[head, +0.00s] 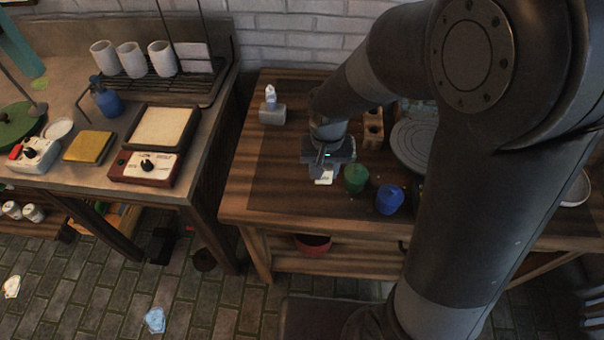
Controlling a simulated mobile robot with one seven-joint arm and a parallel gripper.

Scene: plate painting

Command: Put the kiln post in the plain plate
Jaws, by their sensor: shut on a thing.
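My gripper (325,173) points down over the left part of the wooden table, its fingers shut on a small pale thing (324,180). Only a little of that thing shows below the fingers, and I cannot tell for sure whether it is the kiln post. A pale plate or dish (577,190) shows at the far right of the table, partly hidden behind my arm. I cannot tell whether it is the plain plate. My gripper is well to the left of it.
A green jar (355,179) and a blue jar (390,200) stand right of my gripper. Behind are a holed brick (373,128) and a grey round disc (412,143). A grey block (272,114) with a white piece stands back left. The table's front left is clear.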

